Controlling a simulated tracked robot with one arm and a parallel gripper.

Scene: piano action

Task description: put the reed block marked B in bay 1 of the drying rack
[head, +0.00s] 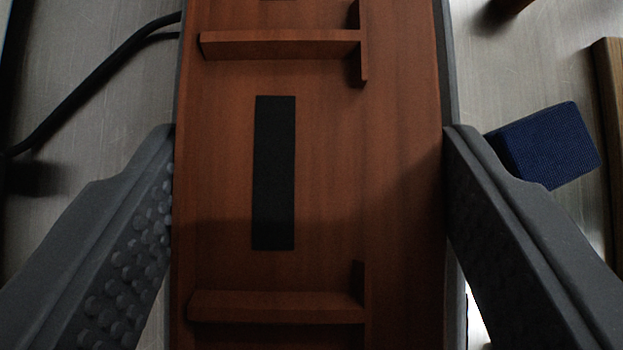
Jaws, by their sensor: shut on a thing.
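A long reddish-brown wooden piece (400,180) fills the middle of the view from top to bottom. It carries a black upright bar mark (274,172) and two raised cross ridges, one above (280,44) and one below (275,307). I cannot tell whether it is the reed block or part of the drying rack. My gripper (309,185) has one finger at each long side of it, both fingertips against its edges, and is shut on it. No letter B shows.
A dark blue ribbed block (547,145) lies on the grey metal surface (90,90), just right of my right finger. A wooden edge (608,130) stands at the far right. A black cable (85,85) curves across the upper left.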

